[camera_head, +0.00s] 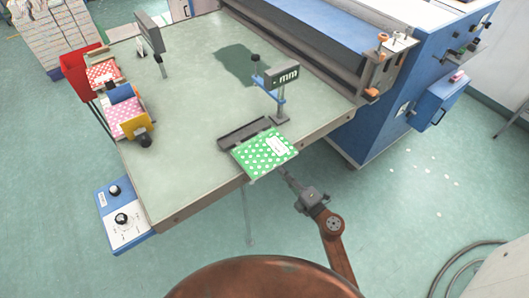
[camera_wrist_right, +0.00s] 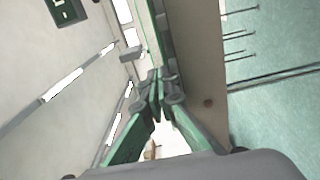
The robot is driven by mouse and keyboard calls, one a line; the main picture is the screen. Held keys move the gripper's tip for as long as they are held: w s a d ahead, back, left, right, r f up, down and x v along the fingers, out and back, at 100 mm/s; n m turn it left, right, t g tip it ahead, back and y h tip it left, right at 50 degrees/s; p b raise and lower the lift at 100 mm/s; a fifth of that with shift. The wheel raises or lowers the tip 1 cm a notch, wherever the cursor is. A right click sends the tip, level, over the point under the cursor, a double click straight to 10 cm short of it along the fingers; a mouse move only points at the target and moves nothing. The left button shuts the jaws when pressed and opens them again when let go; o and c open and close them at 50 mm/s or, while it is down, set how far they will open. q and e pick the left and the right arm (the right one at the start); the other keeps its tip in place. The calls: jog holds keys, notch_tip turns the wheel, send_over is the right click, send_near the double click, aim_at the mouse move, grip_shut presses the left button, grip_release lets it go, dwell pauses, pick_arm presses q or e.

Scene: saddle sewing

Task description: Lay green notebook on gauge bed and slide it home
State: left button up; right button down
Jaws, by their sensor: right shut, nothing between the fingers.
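The green notebook (camera_head: 265,153) with white dots and a pale label lies flat at the table's near right corner. It sits against the dark grey gauge bed's rail (camera_head: 244,132), and its near edge reaches past the table edge. The gauge (camera_head: 284,78) with an "mm" display stands on a post behind it. My right gripper (camera_head: 284,173) is shut and empty, its tips at the notebook's near edge; I cannot tell whether they touch. The shut fingers also show in the right wrist view (camera_wrist_right: 158,90). My left gripper is not in view.
The table (camera_head: 195,115) is mostly clear in the middle. Dotted notebooks in holders (camera_head: 126,113) stand along its left edge, beside a red bin (camera_head: 80,70). A blue machine (camera_head: 385,110) borders the right side. A blue control box (camera_head: 122,218) hangs at the near left corner.

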aim_at(277, 166)
jog(key=shift+x, duration=2.7)
jog(key=shift+x, duration=2)
jog(key=shift+p+v, duration=0.75)
jog(key=shift+v, duration=2.3)
